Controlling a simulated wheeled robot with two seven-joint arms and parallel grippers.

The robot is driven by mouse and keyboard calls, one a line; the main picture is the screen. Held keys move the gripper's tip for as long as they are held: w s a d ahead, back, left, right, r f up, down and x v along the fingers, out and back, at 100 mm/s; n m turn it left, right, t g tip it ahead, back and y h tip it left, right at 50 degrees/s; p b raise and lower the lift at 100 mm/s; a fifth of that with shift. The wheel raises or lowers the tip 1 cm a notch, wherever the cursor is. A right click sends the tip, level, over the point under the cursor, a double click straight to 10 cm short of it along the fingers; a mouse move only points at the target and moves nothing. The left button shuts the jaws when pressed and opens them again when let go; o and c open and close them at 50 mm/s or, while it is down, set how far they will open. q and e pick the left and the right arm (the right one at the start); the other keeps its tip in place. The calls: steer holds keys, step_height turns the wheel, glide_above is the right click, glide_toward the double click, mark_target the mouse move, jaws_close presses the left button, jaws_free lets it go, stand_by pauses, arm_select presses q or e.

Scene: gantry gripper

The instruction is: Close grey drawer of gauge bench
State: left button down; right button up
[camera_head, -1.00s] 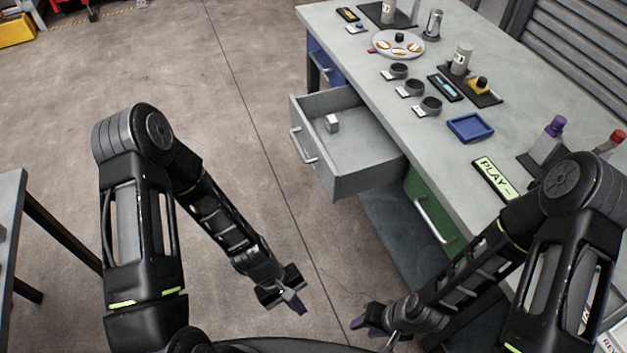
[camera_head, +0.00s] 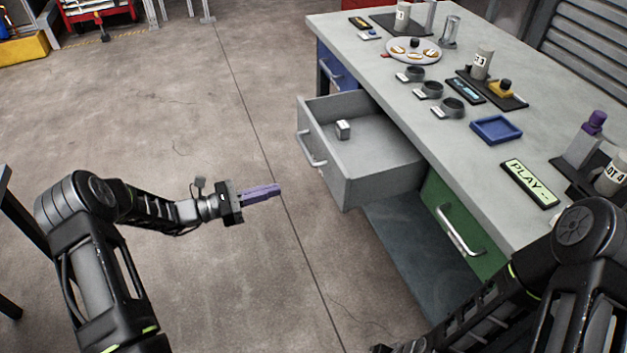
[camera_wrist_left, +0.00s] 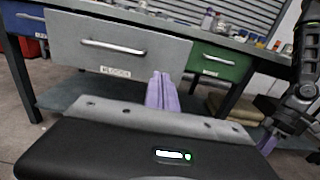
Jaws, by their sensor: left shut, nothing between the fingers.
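The grey drawer (camera_head: 362,182) of the gauge bench (camera_head: 420,85) is pulled out, with a small light block (camera_head: 343,130) lying inside. Its bar handle (camera_head: 311,149) is on the front panel; the front also shows in the left wrist view (camera_wrist_left: 118,52) with a label below the handle. My left gripper (camera_head: 278,188), with purple fingers, is shut and empty. It is in front of the drawer, to its left in the head view, apart from it. In the left wrist view the fingers (camera_wrist_left: 160,78) point toward the drawer's lower right part. My right gripper's fingers are out of the head view; purple fingertips (camera_wrist_left: 267,142) show at the right in the wrist view.
A green drawer (camera_head: 462,225) and a blue drawer (camera_head: 335,70) flank the grey one and look shut. The bench top holds a plate (camera_head: 412,52), a blue tray (camera_head: 496,129) and a PLAY sign (camera_head: 530,184). The floor before the drawer is clear.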

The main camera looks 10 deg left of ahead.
mark_target(333, 175)
arm_select(q)
steer(key=x, duration=1.4)
steer(key=shift+p, duration=0.3)
steer(key=shift+d, duration=0.15)
steer(key=b+x, duration=0.2)
steer(key=x, duration=0.3)
steer(key=b+x, duration=0.3)
steer(key=x, duration=0.2)
steer(key=b+x, duration=0.3)
steer(key=x, duration=0.2)
steer(key=shift+w+d+f, duration=0.2)
steer(key=shift+d+f, duration=0.15)
steer(key=b+x, duration=0.1)
steer(key=x, duration=0.2)
steer(key=b+x, duration=0.1)
steer(key=x, duration=0.2)
steer(key=shift+r+b, duration=0.25)
steer(key=shift+b, duration=0.05)
steer(key=shift+w+d, duration=0.25)
steer(key=shift+d, duration=0.1)
steer(key=shift+w+r, duration=0.1)
steer(key=shift+r, duration=0.2)
steer(key=shift+d+r, duration=0.1)
